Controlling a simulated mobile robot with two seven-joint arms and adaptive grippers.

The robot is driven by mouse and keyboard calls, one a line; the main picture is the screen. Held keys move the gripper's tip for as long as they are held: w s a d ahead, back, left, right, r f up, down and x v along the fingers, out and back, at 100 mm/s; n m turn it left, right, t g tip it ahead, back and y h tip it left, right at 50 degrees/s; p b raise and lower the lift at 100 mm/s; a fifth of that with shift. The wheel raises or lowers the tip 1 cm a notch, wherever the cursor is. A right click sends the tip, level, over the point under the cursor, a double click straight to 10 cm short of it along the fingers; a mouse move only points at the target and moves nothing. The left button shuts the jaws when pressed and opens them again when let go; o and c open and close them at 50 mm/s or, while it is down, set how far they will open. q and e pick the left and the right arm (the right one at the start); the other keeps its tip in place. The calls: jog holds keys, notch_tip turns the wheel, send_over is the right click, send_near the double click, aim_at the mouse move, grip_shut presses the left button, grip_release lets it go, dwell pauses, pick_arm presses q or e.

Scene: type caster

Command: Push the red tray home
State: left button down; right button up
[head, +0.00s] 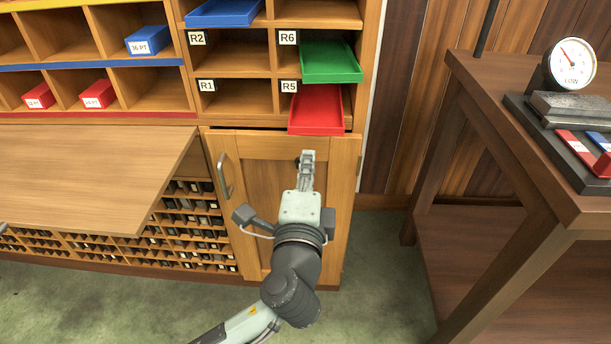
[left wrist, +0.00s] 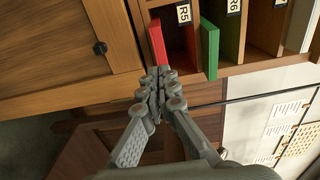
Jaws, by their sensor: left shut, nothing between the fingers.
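The red tray (head: 318,108) sits in the R5 compartment at the lower right of the shelf unit, its front sticking out past the shelf edge. It also shows in the left wrist view (left wrist: 158,44). My left gripper (head: 308,156) is shut and empty. It is just below and in front of the tray's front in the head view. In the left wrist view its closed fingertips (left wrist: 160,74) are close to the tray's end; I cannot tell if they touch. My right gripper is not in view.
The green tray (head: 330,60) sticks out of R6 just above, and a blue tray (head: 224,12) sticks out higher left. A cabinet door with a handle (head: 225,176) is below. A sloping wooden board (head: 90,170) juts out left. A table with a gauge (head: 570,65) stands right.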

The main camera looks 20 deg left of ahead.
aim_at(311, 132)
pick_arm(q)
jog(key=x, duration=0.5)
jog(key=shift+w+a+p, duration=0.1)
jog(key=shift+w+p, duration=0.25)
jog(key=shift+w+a, duration=0.1)
jog(key=shift+w, duration=0.3)
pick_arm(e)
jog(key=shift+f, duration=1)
pick_arm(q)
jog(key=x, duration=0.3)
jog(key=shift+w+a, duration=0.15)
jog(key=shift+w, duration=0.2)
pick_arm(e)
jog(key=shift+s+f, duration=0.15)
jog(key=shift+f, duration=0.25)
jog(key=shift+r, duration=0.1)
